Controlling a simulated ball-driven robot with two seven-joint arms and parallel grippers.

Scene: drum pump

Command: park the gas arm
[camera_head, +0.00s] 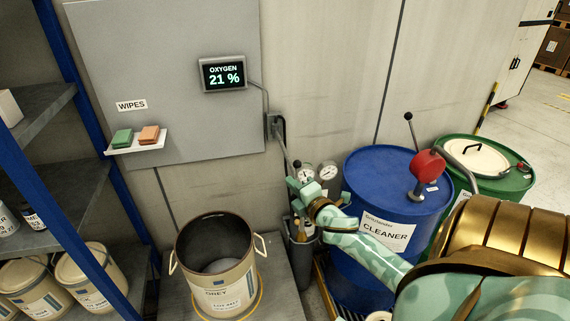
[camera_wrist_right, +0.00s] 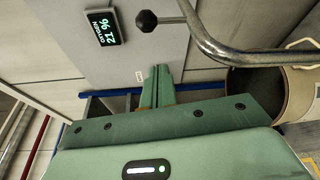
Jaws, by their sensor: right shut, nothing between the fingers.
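A grey wall bracket (camera_head: 275,125) sits beside the oxygen display, with a thin grey arm (camera_head: 283,149) running down from it towards my right gripper (camera_head: 298,187). This looks like the gas arm; its lower end is hidden near the gripper. My right gripper is shut and empty, in front of the wall and close to two round gauges. In the right wrist view its green fingers (camera_wrist_right: 157,86) are together, pointing at the wall panel. A bent metal tube (camera_wrist_right: 215,45) with a black ball knob (camera_wrist_right: 147,20) crosses close by, apart from the fingers; I cannot tell whether it belongs to that arm.
The oxygen display (camera_head: 222,73) reads 21 %. An open grey-labelled bucket (camera_head: 214,265) stands below left. The blue cleaner drum (camera_head: 385,215) with a red pump head (camera_head: 428,165) and the green drum (camera_head: 512,182) stand right. A blue-framed shelf (camera_head: 88,130) is at left.

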